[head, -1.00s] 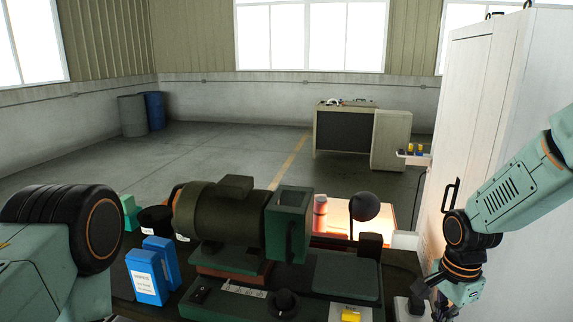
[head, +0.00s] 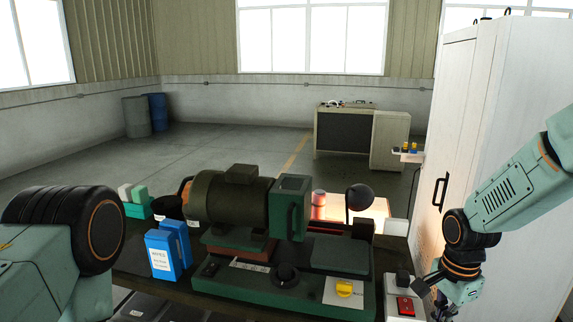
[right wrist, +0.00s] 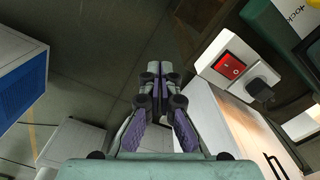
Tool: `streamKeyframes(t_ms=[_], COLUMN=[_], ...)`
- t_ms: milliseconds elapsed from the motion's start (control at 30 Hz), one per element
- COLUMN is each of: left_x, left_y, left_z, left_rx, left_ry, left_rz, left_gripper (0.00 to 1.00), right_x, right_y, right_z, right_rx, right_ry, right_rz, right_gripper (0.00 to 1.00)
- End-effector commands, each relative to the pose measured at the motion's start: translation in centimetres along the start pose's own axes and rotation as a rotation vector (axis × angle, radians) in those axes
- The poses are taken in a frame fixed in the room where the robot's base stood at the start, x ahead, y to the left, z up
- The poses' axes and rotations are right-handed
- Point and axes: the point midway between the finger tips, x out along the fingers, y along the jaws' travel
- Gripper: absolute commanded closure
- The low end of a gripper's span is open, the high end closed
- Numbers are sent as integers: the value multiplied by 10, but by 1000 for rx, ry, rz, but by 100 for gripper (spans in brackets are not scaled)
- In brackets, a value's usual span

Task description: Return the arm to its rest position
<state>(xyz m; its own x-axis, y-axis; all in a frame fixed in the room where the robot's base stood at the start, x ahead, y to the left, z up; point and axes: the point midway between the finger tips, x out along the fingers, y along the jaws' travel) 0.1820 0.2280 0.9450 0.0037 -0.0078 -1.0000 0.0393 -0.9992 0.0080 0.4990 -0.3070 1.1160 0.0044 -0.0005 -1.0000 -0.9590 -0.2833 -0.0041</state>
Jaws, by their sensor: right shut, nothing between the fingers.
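My right arm comes in from the right in the head view. Its gripper (head: 445,303) hangs low beside the right end of the bench, partly cut off by the lower edge. In the right wrist view the two fingers of the right gripper (right wrist: 158,80) are together at the tips, with nothing between them. They are apart from the white box with a red switch (right wrist: 230,65), which also shows in the head view (head: 405,307). Only a rounded link of my left arm shows at the left; its gripper is out of frame.
The bench carries a dark green machine (head: 240,208), blue boxes (head: 160,255), a black lamp (head: 361,198) and a yellow knob (head: 344,288). A tall white cabinet (head: 480,130) stands close behind my right arm. Open floor (head: 230,155) lies beyond the bench.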

Motion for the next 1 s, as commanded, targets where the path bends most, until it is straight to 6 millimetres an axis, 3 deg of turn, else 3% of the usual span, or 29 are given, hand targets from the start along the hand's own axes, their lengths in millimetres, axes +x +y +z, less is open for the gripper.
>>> streamKeyframes(t_ms=[133, 333, 567, 667, 767, 1000], left_x=[0, 0, 3, 15, 35, 89], left_y=[0, 0, 0, 0, 0, -1], left_z=[0, 0, 0, 0, 0, 0], left_rx=[0, 0, 0, 0, 0, 0], left_ry=[0, 0, 1, 1, 1, 0], left_rz=[0, 0, 0, 0, 0, 0], left_gripper=[60, 60, 60, 60, 60, 60], right_x=[0, 2, 18, 47, 89, 190], right_y=[-3, -27, -36, -29, -12, 48], right_z=[-1, -3, 12, 26, 43, 82], right_rx=[-44, -214, -438, -559, -692, -951], right_ry=[3, 32, 78, 104, 139, 196], right_rz=[-8, -122, -248, -287, -313, -309], right_gripper=[100, 100, 100, 100, 100, 100])
